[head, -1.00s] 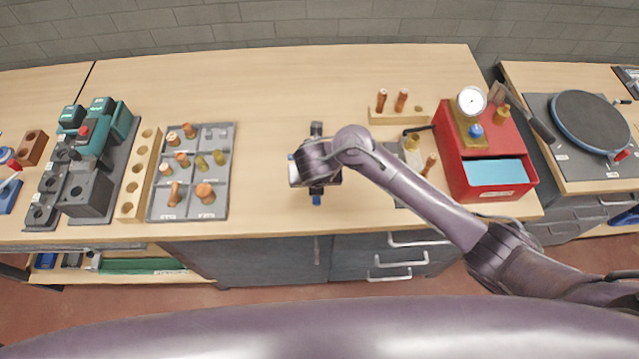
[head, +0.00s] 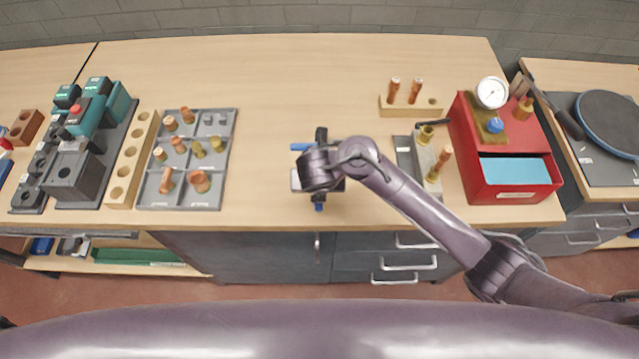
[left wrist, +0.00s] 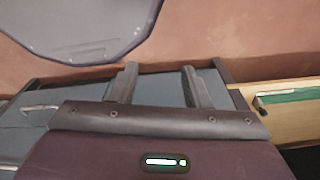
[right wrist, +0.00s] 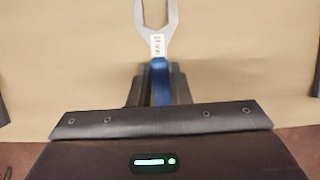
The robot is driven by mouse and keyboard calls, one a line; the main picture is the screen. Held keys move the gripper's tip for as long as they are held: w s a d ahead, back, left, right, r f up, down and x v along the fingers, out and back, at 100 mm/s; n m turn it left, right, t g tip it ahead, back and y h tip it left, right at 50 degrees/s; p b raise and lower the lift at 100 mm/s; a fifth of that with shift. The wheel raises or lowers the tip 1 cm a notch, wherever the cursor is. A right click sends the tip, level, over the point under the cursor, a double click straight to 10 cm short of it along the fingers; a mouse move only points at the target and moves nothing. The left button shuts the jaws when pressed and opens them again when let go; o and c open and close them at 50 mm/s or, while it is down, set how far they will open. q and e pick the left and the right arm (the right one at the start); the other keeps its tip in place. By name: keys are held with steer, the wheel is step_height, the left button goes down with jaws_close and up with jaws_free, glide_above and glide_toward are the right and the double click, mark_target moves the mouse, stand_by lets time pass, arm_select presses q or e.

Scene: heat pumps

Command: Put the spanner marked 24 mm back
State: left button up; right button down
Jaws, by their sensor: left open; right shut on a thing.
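A spanner (right wrist: 158,42) with a grey open-ended jaw and a blue handle is held by its handle in my right gripper (right wrist: 158,88). A small white label on its neck seems to end in "mm"; the number is hard to read. In the head view my right gripper (head: 320,172) is above the middle of the bench, and a blue handle end (head: 319,207) shows below it; the arm hides most of the spanner. My left gripper (left wrist: 158,85) is open and empty in the left wrist view, in front of grey drawers, and is outside the head view.
A grey tray of copper and brass fittings (head: 228,150) lies left of the gripper, beside a wooden block with holes (head: 123,172). A red box with a gauge (head: 508,187) and a wooden stand (head: 405,108) are at the right. The bench (head: 280,85) behind the gripper is clear.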

steer(key=shift+f, duration=0.2)
steer(key=c, duration=1.3)
jaws_free()
steer(key=shift+c, duration=0.2)
steer(key=shift+r, duration=0.3)
arm_select(q)
step_height(320, 180, up, 6)
steer(key=s+p, duration=0.1)
steer(key=p, duration=0.5)
steer(key=shift+a, duration=0.35)
arm_select(e)
steer(key=v, duration=1.2)
arm_select(q)
steer(key=shift+s, duration=0.1)
arm_select(e)
steer(key=shift+a, duration=0.1)
